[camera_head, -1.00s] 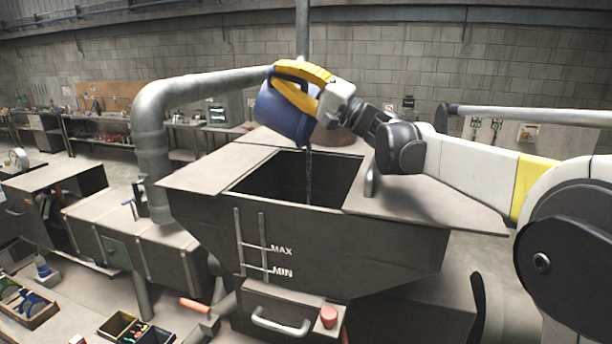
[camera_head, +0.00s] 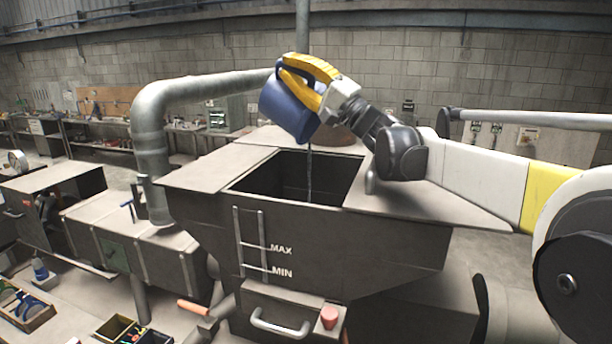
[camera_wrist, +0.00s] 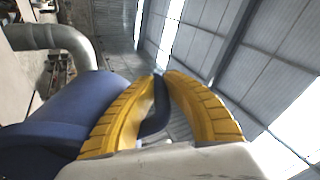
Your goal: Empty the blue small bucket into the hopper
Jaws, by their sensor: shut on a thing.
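The blue bucket (camera_head: 287,108) is tilted in the head view, its lower end pointing down to the right above the hopper opening. A thin dark stream (camera_head: 309,172) falls from it into the open hopper (camera_head: 200,208). My gripper (camera_head: 300,72) has yellow fingers shut on the bucket's dark handle. In the wrist view, my gripper's yellow fingers (camera_wrist: 160,85) close around the dark handle (camera_wrist: 158,108), with the blue bucket wall (camera_wrist: 75,110) at the left. The bucket's inside is hidden.
The hopper has MAX and MIN marks on its front and a flat lid panel (camera_head: 425,205) at the right. A thick grey pipe (camera_head: 150,140) rises at the left. Small bins (camera_head: 115,328) and a tool tray (camera_head: 22,308) lie at the lower left.

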